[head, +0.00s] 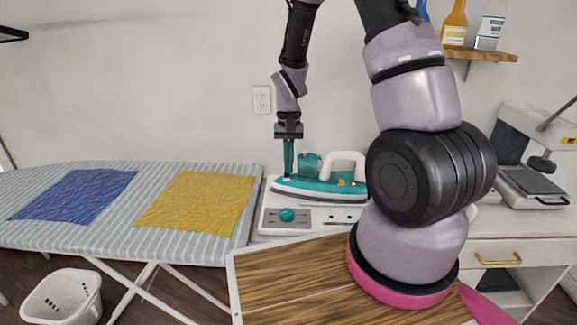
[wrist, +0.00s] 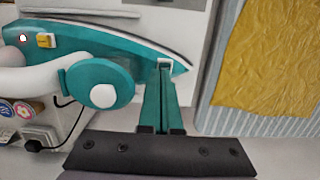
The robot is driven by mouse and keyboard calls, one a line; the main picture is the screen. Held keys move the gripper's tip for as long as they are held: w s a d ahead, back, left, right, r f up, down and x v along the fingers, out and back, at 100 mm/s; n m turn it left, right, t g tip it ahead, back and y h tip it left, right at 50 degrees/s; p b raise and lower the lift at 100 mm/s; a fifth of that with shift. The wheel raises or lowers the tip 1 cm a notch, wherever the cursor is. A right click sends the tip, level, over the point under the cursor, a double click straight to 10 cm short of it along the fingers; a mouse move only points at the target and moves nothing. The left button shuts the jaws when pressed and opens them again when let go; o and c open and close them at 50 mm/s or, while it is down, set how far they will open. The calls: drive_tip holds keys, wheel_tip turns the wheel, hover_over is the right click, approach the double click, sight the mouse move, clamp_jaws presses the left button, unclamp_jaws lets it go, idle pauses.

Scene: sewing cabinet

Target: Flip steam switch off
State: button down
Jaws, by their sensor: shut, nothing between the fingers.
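A teal and white iron (head: 318,186) rests on a white base (head: 272,222), its tip toward the left. In the wrist view the iron (wrist: 125,40) shows a small yellow switch-like piece (wrist: 45,40) on its body and a round teal part with a white centre (wrist: 100,88). My gripper (head: 289,176) points down over the iron's front end, its teal fingers together and empty. In the wrist view the fingertips (wrist: 165,68) are at a small white piece near the iron's tip; I cannot tell whether they touch it. Which part is the steam switch is not clear.
A grey panel with a teal knob (head: 287,214) is on the base's front. The striped ironing board (head: 150,210) with blue and yellow cloths lies left. A wooden top (head: 300,280) is in front. My arm hides part of the right side. A white basket (head: 62,297) stands on the floor.

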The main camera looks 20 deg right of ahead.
wheel_tip(320, 180, up, 14)
drive_tip(key=s, duration=0.2)
drive_tip(key=shift+a, duration=0.3)
idle(0.3)
drive_tip(key=s+d+r+t, duration=0.2)
drive_tip(key=s+r+t, duration=0.2)
drive_tip(key=s+r, duration=0.3)
drive_tip(key=s+d+r+t+y, duration=0.1)
drive_tip(key=s+r+t, duration=0.3)
drive_tip(key=s+r, duration=0.4)
wheel_tip(320, 180, up, 6)
drive_tip(key=shift+d+f+m+t+y, duration=0.1)
drive_tip(key=shift+d+m+t+y, duration=0.25)
drive_tip(key=shift+d, duration=0.5)
drive_tip(key=shift+d, duration=0.15)
